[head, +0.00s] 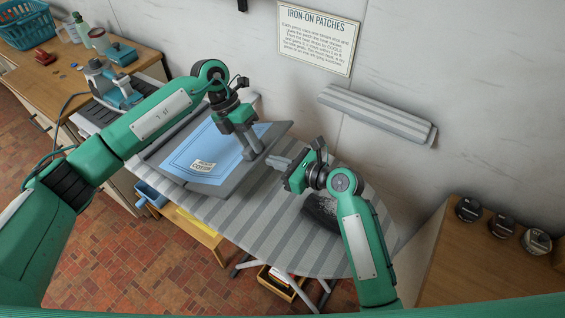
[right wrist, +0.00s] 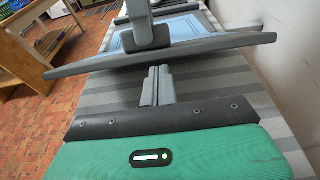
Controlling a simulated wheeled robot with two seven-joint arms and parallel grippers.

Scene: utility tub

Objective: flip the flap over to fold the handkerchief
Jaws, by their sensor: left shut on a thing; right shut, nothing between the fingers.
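The light blue handkerchief (head: 205,150), with a white label on it, lies on a grey folding board (head: 152,152) on the striped ironing board. The board's right-hand flap (head: 277,136) looks slightly raised and tilted; its near edge also crosses the right wrist view (right wrist: 210,48). My left gripper (head: 256,150) points down and is shut on the flap's edge; the exact contact is partly hidden. Part of the handkerchief shows behind the flap in the right wrist view (right wrist: 180,27). My right gripper (head: 275,162) is shut and empty, just right of the flap and apart from it.
The striped ironing board (head: 235,208) has free room in front. A dark object (head: 320,214) sits beneath my right arm. A small striped board (head: 375,112) is at the wall. An iron (head: 112,85) stands at the left end. Several dark-lidded jars (head: 503,226) stand on the right cabinet.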

